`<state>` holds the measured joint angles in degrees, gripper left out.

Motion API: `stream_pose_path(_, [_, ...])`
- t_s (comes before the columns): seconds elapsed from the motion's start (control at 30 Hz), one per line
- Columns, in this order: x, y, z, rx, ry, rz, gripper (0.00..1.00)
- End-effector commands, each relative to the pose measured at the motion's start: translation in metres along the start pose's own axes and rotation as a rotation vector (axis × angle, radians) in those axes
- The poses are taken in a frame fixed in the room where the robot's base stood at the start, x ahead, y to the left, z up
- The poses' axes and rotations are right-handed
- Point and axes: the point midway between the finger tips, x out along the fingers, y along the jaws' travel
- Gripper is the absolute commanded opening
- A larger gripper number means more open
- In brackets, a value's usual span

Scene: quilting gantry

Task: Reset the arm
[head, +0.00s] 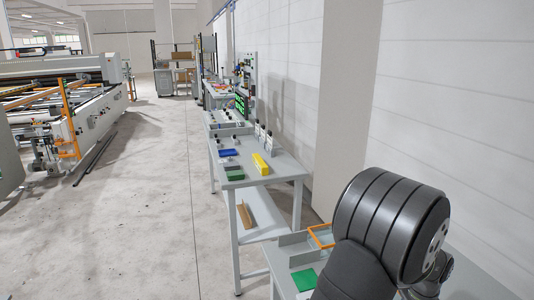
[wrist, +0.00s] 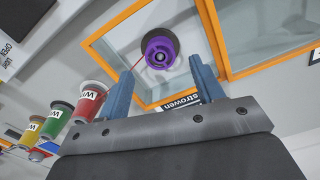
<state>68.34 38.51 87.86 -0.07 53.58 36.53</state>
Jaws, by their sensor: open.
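My gripper (wrist: 163,72) shows in the wrist view with its two blue fingers spread apart and nothing clamped between them. A purple spool (wrist: 160,49) with a dark centre and a thin red line beside it appears just beyond the fingertips, inside an orange-edged frame (wrist: 110,32). I cannot tell how far the spool is from the fingers. In the head view a dark, rounded link of my arm fills the lower right, and the gripper is out of sight there.
Red (wrist: 90,103), green (wrist: 56,121) and yellow cups stand left of the gripper in the wrist view. In the head view, a grey workbench (head: 283,172) runs along the wall, holding a yellow block (head: 261,164). Open floor (head: 165,190) lies left of it.

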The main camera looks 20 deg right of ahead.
Motion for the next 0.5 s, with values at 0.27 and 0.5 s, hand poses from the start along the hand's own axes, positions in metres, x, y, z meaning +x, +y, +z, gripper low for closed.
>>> stream_pose_path(0.27, [0.042, 0.000, 0.000, 0.000, -0.001, 0.001, 0.61])
stream_pose_path(0.5, [0.043, 0.000, 0.000, 0.000, 0.002, -0.001, 0.61])
